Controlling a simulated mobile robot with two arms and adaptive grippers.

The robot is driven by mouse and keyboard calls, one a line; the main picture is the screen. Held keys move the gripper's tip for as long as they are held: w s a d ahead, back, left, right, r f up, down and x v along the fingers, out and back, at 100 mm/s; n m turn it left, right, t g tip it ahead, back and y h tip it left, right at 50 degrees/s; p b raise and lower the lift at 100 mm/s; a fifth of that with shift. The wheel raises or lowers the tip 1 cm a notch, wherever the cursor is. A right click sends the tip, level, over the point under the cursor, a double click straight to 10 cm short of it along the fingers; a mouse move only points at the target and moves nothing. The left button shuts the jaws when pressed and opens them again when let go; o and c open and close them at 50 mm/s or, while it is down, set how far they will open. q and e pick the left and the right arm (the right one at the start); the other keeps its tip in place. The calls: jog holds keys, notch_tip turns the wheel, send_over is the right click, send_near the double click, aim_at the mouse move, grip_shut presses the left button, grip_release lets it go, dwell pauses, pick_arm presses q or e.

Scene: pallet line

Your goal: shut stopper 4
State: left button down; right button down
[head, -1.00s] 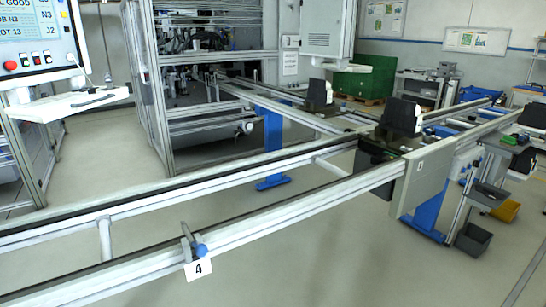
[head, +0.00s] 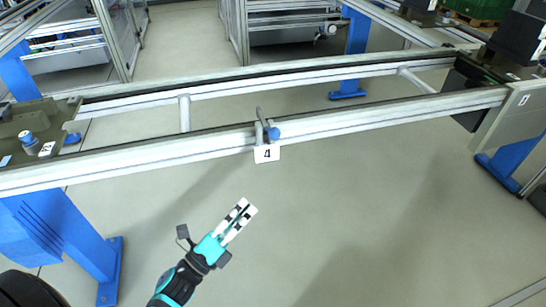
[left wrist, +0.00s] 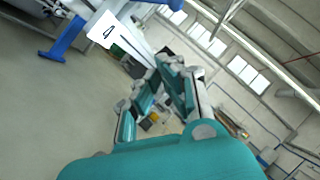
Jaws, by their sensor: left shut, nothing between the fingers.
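Stopper 4 (head: 261,122) is a small grey lever piece with a blue knob (head: 273,133), mounted on the near conveyor rail. Its lever stands up above the rail. A white plate marked 4 (head: 266,153) hangs just below it. My left gripper (head: 245,213) is shut and empty, in front of the rail and below the plate in the picture, apart from the stopper. In the left wrist view the 4 plate (left wrist: 107,29) shows at upper left, beyond the gripper. The stopper itself is hard to make out there. My right gripper is not in view.
The near rail (head: 160,150) and far rail (head: 230,88) cross the view, joined by short bars. A blue leg (head: 75,240) stands at lower left. A station with a blue knob (head: 27,138) sits at the left. The floor around my gripper is clear.

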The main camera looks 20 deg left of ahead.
pick_arm(q)
jog(key=w+d+r+m+h+p, duration=0.1)
jog(key=w+d+r+m+p, duration=0.1)
jog(key=w+r, duration=0.7)
jog(key=shift+w+d+p, duration=0.65)
jog(key=shift+w+p, duration=0.1)
jog(key=shift+p, duration=0.65)
jog(key=r+n+p, duration=0.1)
jog(key=r+n+y+p, duration=0.1)
jog(key=p, duration=0.1)
jog(key=shift+w+a+r+p, duration=0.2)
jog(key=shift+w+r+p, duration=0.1)
jog(key=shift+w, duration=0.1)
jog(key=shift+f, duration=0.1)
